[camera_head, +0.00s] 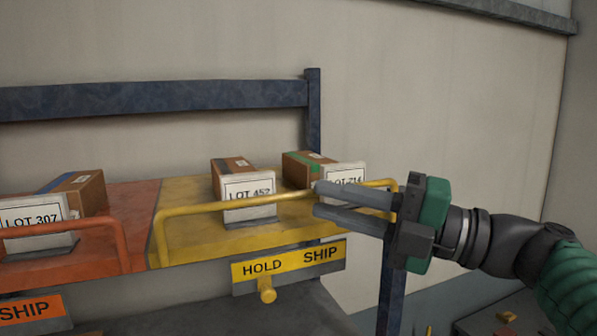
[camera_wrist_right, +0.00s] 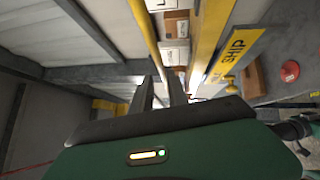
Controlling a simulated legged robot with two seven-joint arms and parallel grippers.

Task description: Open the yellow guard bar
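The yellow guard bar (camera_head: 205,205) runs along the front of the yellow shelf (camera_head: 185,252), in front of two boxes. It also shows in the wrist view (camera_wrist_right: 145,36), leading down toward my fingertips. My right gripper (camera_head: 316,200) comes in from the right, with its two fingers apart, at the right part of the bar. The upper finger covers a piece of the bar, and I cannot tell whether the fingers touch it. In the wrist view the right gripper (camera_wrist_right: 162,78) shows a gap between its fingers. My left gripper is not in view.
Boxes labelled LOT 452 (camera_head: 231,165) and LOT 714 (camera_head: 303,165) stand on the yellow shelf. A HOLD/SHIP plate (camera_head: 290,264) with a yellow knob (camera_head: 267,291) hangs below. An orange shelf with its orange bar (camera_head: 122,240) is at left. A blue post (camera_head: 313,110) stands behind.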

